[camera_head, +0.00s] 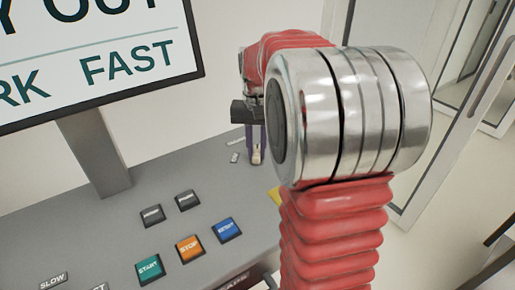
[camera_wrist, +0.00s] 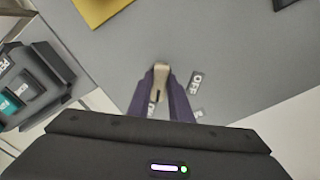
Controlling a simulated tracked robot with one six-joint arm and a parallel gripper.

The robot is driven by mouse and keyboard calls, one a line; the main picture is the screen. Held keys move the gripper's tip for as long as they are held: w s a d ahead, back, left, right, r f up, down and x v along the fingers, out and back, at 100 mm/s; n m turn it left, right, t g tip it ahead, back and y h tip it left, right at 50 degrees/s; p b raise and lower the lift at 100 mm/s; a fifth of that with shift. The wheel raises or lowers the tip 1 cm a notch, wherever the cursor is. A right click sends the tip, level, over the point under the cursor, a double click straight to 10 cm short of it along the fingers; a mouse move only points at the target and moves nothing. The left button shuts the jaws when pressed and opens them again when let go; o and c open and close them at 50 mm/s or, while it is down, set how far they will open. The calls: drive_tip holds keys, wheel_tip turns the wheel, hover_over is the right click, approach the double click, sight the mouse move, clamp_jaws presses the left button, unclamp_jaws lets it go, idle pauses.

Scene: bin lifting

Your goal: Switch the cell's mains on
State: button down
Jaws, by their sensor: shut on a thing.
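The mains switch has a beige handle (camera_wrist: 161,75) on the grey console, seen between my fingertips in the wrist view. My gripper (camera_wrist: 160,88) is shut on this handle, with one dark purple finger on each side. A small label reading OFF (camera_wrist: 195,83) lies right of the handle in the wrist view. Other small labels beside the fingers are partly hidden or too small to read. In the head view, my gripper (camera_head: 256,152) points down at the far part of the console, with the handle's pale end low between the fingers.
The grey console (camera_head: 100,232) carries a teal START button (camera_head: 150,269), an orange STOP button (camera_head: 189,248), a blue button (camera_head: 227,230) and two dark buttons. A yellow patch (camera_wrist: 98,10) lies near the handle. A large screen (camera_head: 95,50) stands at the left. A glass door (camera_head: 440,120) is at the right.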

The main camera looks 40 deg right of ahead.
sight(256, 151)
drive_tip(key=shift+m, duration=0.7)
drive_tip(key=c, duration=1.6)
unclamp_jaws()
wheel_tip(256, 151, up, 14)
drive_tip(key=shift+f, duration=0.15)
